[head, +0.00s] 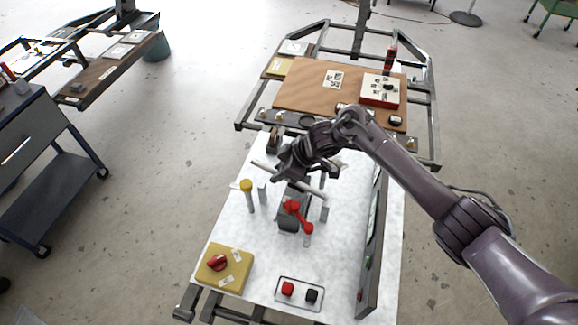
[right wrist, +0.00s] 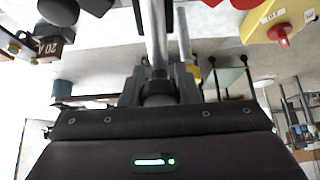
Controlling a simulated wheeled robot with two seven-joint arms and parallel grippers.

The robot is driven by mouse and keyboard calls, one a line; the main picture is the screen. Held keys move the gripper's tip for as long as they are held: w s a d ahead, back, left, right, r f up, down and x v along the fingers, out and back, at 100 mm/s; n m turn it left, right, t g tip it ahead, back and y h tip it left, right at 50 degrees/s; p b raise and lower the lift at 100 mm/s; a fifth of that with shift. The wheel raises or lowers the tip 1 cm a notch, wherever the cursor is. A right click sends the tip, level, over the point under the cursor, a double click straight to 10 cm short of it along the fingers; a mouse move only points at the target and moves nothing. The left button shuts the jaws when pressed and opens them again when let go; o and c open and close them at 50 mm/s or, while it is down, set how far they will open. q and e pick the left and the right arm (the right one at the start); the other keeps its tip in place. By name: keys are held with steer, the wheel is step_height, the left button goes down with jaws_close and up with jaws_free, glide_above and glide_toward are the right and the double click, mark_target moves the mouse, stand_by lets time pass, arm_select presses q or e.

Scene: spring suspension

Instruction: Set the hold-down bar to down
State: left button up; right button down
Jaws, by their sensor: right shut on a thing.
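The hold-down bar (head: 312,189) is a light grey rod slanting across the white bench top, from upper left to lower right. My right gripper (head: 291,172) is over its middle and shut on it, hiding part of it. In the right wrist view the bar (right wrist: 153,38) runs as a bright metal rod away from the jaws of the gripper (right wrist: 158,88). From these views I cannot tell how high the bar stands. Below it a red lever (head: 293,212) sits on a dark grey block (head: 288,224). My left gripper is not in view.
A yellow-topped post (head: 247,190) stands left of the bar. A yellow switch box (head: 235,272) and a panel with red and black buttons (head: 299,292) are at the near edge. A tall grey panel (head: 371,240) borders the right side. A brown work board (head: 310,90) lies behind.

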step_height(320, 180, down, 7)
steer(key=a+h+b, duration=0.1)
steer(key=b, duration=0.1)
steer(key=shift+w+a+g+h+b, duration=0.15)
steer(key=shift+a+g+h+b, duration=0.15)
steer(key=shift+b, duration=0.1)
steer(key=shift+d, duration=0.1)
steer(key=c, duration=1.4)
jaws_free()
steer(key=o, duration=0.3)
steer(key=shift+d+r, duration=0.15)
steer(key=shift+d, duration=0.05)
steer(key=shift+a+r, duration=0.1)
steer(key=shift+a, duration=0.05)
steer(key=shift+r, duration=0.1)
steer(key=v, duration=0.7)
steer(key=shift+d+r, duration=0.2)
steer(key=shift+d, duration=0.05)
